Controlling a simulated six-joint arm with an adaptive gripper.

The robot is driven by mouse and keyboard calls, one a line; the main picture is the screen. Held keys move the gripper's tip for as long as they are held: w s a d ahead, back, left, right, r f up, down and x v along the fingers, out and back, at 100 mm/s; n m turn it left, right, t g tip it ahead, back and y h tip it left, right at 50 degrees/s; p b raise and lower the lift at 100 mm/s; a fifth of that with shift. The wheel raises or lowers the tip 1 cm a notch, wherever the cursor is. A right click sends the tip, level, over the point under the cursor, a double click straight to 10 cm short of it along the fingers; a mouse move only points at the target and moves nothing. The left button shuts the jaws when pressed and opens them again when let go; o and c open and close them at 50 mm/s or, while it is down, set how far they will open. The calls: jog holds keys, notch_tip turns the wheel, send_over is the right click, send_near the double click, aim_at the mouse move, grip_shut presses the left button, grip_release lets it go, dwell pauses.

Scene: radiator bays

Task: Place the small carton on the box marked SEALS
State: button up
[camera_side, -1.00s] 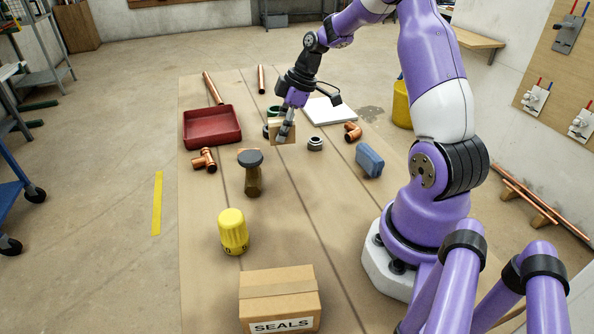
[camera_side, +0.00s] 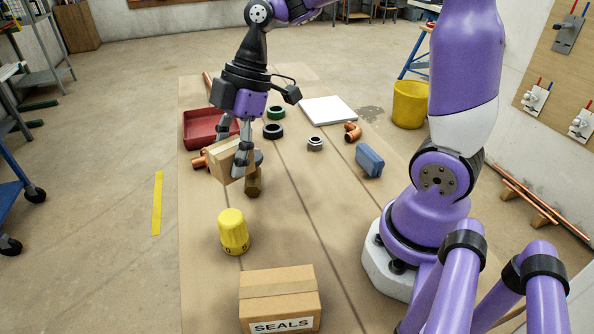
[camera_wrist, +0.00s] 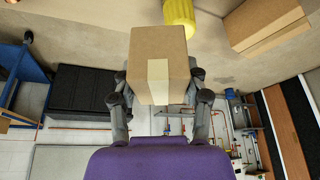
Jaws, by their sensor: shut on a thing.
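The small carton (camera_side: 229,159) is a brown cardboard box with a paler tape strip. My gripper (camera_side: 238,160) is shut on it and holds it tilted, off the table, in front of the dark-capped brass valve in the side view. In the wrist view the carton (camera_wrist: 158,62) sits between the fingertips of my gripper (camera_wrist: 160,92). The box marked SEALS (camera_side: 280,297) is a larger taped carton at the near edge of the side view, its white label facing front. Its top is bare. A large carton also shows at top right in the wrist view (camera_wrist: 265,25).
A yellow cap or bottle (camera_side: 233,232) stands between my gripper and the SEALS box. A red tray (camera_side: 200,127), black ring (camera_side: 273,131), copper elbow (camera_side: 353,131) and blue block (camera_side: 369,160) lie farther around.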

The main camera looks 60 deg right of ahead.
jog(key=s+a+r+n+g, duration=0.1)
jog(key=s+a+n+g, duration=0.1)
jog(key=s+a+n, duration=0.45)
jog(key=n+g+h, duration=0.1)
jog(key=n+g, duration=0.2)
jog(key=n, duration=0.4)
send_over(281, 301)
jog(key=d, duration=0.1)
jog(key=f, duration=0.4)
jog(key=w+f, duration=0.1)
jog(key=f, duration=0.1)
jog(key=shift+d, duration=0.1)
jog(key=shift+f, duration=0.15)
jog(key=shift+f, duration=0.15)
jog(key=o, duration=1.2)
